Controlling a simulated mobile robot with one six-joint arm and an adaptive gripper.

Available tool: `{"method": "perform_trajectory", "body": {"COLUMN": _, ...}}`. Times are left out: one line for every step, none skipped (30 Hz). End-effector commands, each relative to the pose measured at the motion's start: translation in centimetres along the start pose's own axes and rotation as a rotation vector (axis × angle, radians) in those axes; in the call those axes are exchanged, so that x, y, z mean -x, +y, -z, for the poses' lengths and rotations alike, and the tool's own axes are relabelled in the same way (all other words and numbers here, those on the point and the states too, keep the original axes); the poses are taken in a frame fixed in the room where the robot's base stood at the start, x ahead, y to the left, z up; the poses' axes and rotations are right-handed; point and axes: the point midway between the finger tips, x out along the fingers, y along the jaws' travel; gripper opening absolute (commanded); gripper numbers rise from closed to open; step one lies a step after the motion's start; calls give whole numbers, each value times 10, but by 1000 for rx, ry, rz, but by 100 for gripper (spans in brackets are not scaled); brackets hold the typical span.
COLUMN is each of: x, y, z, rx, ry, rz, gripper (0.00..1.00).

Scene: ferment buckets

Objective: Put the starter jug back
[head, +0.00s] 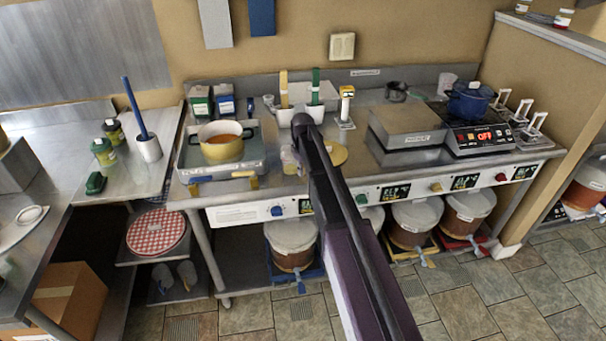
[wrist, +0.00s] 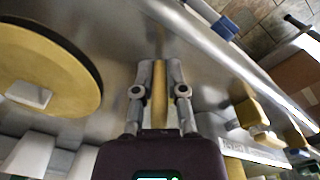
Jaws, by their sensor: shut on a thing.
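My gripper (wrist: 159,85) is shut on a narrow tan-yellow piece, which I take to be the handle of the starter jug (wrist: 159,100). Only this strip shows between the fingers in the wrist view. In the head view, a small pale, clear jug (head: 290,161) with yellowish contents shows just left of my arm's end, over the steel counter (head: 370,180). My arm hides the fingers and part of the jug there. I cannot tell whether its base touches the counter.
A round yellow disc (head: 335,153) lies right of my arm; it fills the left of the wrist view (wrist: 50,50). Left is a tray (head: 215,171) with a yellow pot (head: 222,150). Right are a steel box (head: 405,125) and blue pot (head: 468,101). Buckets (head: 291,240) stand below.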

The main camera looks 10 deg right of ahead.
Motion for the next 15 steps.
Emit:
{"method": "perform_trajectory", "body": {"x": -1, "y": 0, "z": 0, "rx": 0, "ry": 0, "rz": 0, "gripper": 0}}
{"method": "perform_trajectory", "body": {"x": -1, "y": 0, "z": 0, "rx": 0, "ry": 0, "rz": 0, "gripper": 0}}
{"method": "perform_trajectory", "body": {"x": 0, "y": 0, "z": 0, "rx": 0, "ry": 0, "rz": 0, "gripper": 0}}
{"method": "perform_trajectory", "body": {"x": 0, "y": 0, "z": 0, "rx": 0, "ry": 0, "rz": 0, "gripper": 0}}
{"method": "perform_trajectory", "body": {"x": 0, "y": 0, "z": 0, "rx": 0, "ry": 0, "rz": 0, "gripper": 0}}
{"method": "perform_trajectory", "body": {"x": 0, "y": 0, "z": 0, "rx": 0, "ry": 0, "rz": 0, "gripper": 0}}
{"method": "perform_trajectory", "body": {"x": 0, "y": 0, "z": 0, "rx": 0, "ry": 0, "rz": 0, "gripper": 0}}
{"method": "perform_trajectory", "body": {"x": 0, "y": 0, "z": 0, "rx": 0, "ry": 0, "rz": 0, "gripper": 0}}
{"method": "perform_trajectory", "body": {"x": 0, "y": 0, "z": 0, "rx": 0, "ry": 0, "rz": 0, "gripper": 0}}
{"method": "perform_trajectory", "body": {"x": -1, "y": 0, "z": 0, "rx": 0, "ry": 0, "rz": 0, "gripper": 0}}
{"method": "perform_trajectory", "body": {"x": -1, "y": 0, "z": 0, "rx": 0, "ry": 0, "rz": 0, "gripper": 0}}
{"method": "perform_trajectory", "body": {"x": -3, "y": 0, "z": 0, "rx": 0, "ry": 0, "rz": 0, "gripper": 0}}
{"method": "perform_trajectory", "body": {"x": -4, "y": 0, "z": 0, "rx": 0, "ry": 0, "rz": 0, "gripper": 0}}
{"method": "perform_trajectory", "body": {"x": -4, "y": 0, "z": 0, "rx": 0, "ry": 0, "rz": 0, "gripper": 0}}
{"method": "perform_trajectory", "body": {"x": -3, "y": 0, "z": 0, "rx": 0, "ry": 0, "rz": 0, "gripper": 28}}
